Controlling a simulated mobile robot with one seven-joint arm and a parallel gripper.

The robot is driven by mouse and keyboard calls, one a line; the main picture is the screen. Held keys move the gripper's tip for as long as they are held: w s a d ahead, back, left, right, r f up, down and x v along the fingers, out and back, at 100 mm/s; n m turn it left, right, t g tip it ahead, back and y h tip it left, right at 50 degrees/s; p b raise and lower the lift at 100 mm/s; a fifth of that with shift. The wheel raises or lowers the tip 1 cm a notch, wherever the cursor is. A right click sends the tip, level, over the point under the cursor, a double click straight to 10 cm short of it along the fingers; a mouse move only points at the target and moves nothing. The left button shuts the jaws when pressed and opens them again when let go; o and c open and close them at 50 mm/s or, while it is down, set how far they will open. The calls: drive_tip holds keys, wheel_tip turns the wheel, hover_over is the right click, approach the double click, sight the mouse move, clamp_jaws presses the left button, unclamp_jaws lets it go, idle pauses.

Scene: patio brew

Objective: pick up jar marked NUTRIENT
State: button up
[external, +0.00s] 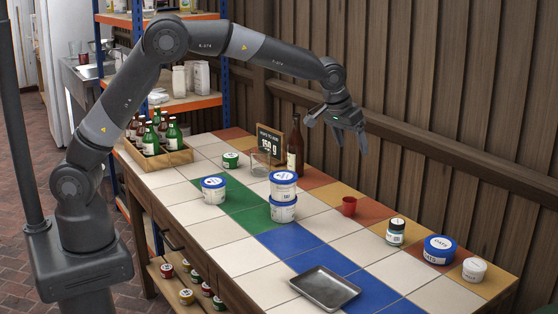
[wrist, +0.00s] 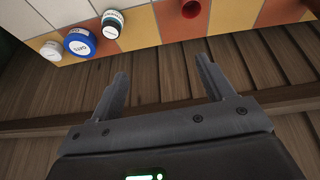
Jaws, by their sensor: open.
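No label in view can be read for certain as NUTRIENT. A small dark jar with a pale label and white-topped lid (external: 396,231) stands upright on the right part of the tiled table. It also shows at the top of the wrist view (wrist: 113,20), its lid lettering too small to read. A small white tub (external: 474,269) stands at the right end, also with unreadable print. My gripper (external: 350,146) is open and empty, high above the table's back edge near the wooden wall. In the wrist view its fingers (wrist: 162,68) are spread over bare planks.
A blue-lidded OATS tub (external: 439,249) stands between the dark jar and the white tub. A red cup (external: 349,206) is left of the jar. Stacked blue-lidded tubs (external: 283,196), a brown bottle (external: 295,148) and a metal tray (external: 325,287) share the table. The wooden wall (external: 460,100) runs close behind.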

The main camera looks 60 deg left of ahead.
approach(397, 221)
drive_tip(key=f, duration=0.1)
drive_tip(key=shift+m, duration=0.3)
drive_tip(key=x, duration=0.5)
drive_tip(key=shift+w+f, duration=0.25)
drive_tip(key=shift+x, duration=3)
drive_tip(key=shift+s, duration=0.1)
drive_tip(key=c, duration=1)
drive_tip(key=shift+c, duration=0.7)
drive_tip(key=shift+r, duration=0.1)
